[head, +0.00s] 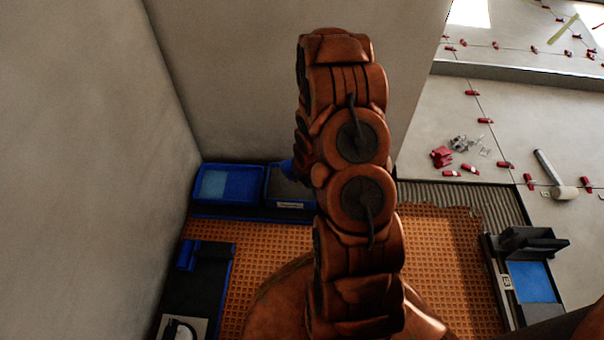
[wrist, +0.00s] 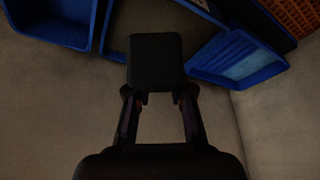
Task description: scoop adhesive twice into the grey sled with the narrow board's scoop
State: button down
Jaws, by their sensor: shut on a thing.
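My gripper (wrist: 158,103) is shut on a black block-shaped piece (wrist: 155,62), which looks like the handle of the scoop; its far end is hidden. In the head view my arm hides the gripper, and a small blue part (head: 287,165) shows beside the arm over the right-hand blue tub (head: 291,204). That tub holds something dark grey, perhaps the adhesive. A dark grey box-like piece (head: 530,240), perhaps the sled, stands on the board at the right. A narrow dark board (head: 205,290) lies at the left with a blue holder (head: 187,255) on it.
A blue tub with light blue inside (head: 228,203) stands beside the other, close to the wall corner; it also shows in the wrist view (wrist: 235,45). Orange matting (head: 440,240) covers the floor. A white-headed mallet (head: 564,192) and red clips (head: 441,156) lie on the tiles.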

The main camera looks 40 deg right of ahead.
jog(key=shift+w+f+g, duration=0.2)
jog(key=shift+w+g, duration=0.1)
jog(key=shift+g, duration=0.2)
jog(key=shift+w+f+p, duration=0.1)
jog(key=shift+w+p, duration=0.15)
jog(key=shift+p, duration=0.05)
jog(key=shift+w+d+f+g, duration=0.1)
jog(key=shift+f+g, duration=0.05)
jog(key=shift+g, duration=0.25)
jog(key=shift+s+x, duration=0.15)
jog(key=shift+x, duration=0.75)
jog(key=shift+s+x, duration=0.2)
jog(key=shift+x, duration=0.75)
jog(key=shift+s+x, duration=0.15)
jog(key=shift+x, duration=0.75)
jog(key=shift+s+f, duration=0.1)
jog(key=shift+w+d+p+v, duration=0.15)
jog(key=shift+p+v, duration=0.35)
jog(key=shift+v, duration=0.65)
jog(key=shift+w+p+v, duration=0.3)
jog(key=shift+p+v, duration=0.25)
jog(key=shift+v, duration=0.6)
jog(key=shift+w+d+p+v, duration=0.15)
jog(key=shift+p+v, duration=0.35)
jog(key=shift+v, duration=0.65)
jog(key=shift+a, duration=0.25)
